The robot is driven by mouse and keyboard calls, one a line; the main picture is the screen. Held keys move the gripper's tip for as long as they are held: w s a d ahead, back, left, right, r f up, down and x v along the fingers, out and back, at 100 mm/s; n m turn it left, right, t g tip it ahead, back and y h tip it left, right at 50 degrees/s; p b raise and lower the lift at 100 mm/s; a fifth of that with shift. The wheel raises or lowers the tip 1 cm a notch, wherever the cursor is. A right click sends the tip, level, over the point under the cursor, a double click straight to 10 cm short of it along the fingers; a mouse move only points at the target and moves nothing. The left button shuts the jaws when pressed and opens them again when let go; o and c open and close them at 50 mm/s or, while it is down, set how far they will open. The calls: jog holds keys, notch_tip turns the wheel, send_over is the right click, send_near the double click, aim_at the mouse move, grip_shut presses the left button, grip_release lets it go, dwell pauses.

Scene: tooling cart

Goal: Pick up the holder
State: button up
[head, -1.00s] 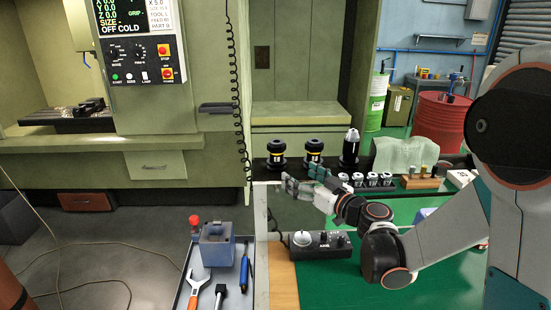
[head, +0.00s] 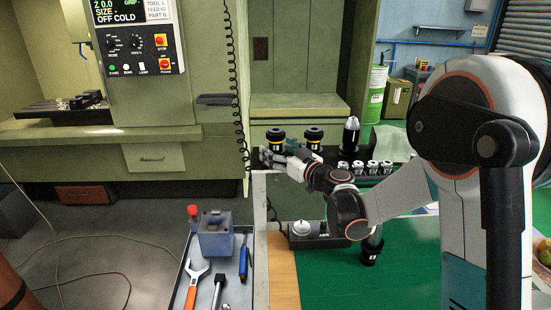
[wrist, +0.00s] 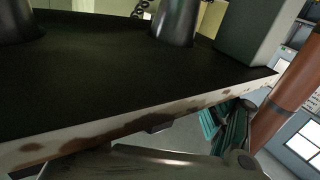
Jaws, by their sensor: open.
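Several tool holders stand upright in a row on a dark shelf. I cannot tell which holder is meant.
Several small holders (head: 372,167) stand on the right. A coiled cable (head: 239,80) hangs beside the shelf.

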jog(key=shift+w+a, duration=0.45)
jog(key=shift+w, duration=0.15)
jog(key=c, duration=1.6)
jog(key=shift+c, duration=0.2)
jog(key=shift+r, duration=0.1)
notch_tip(320, 180, up, 20)
jog(key=p, duration=0.5)
jog(key=shift+p, duration=0.3)
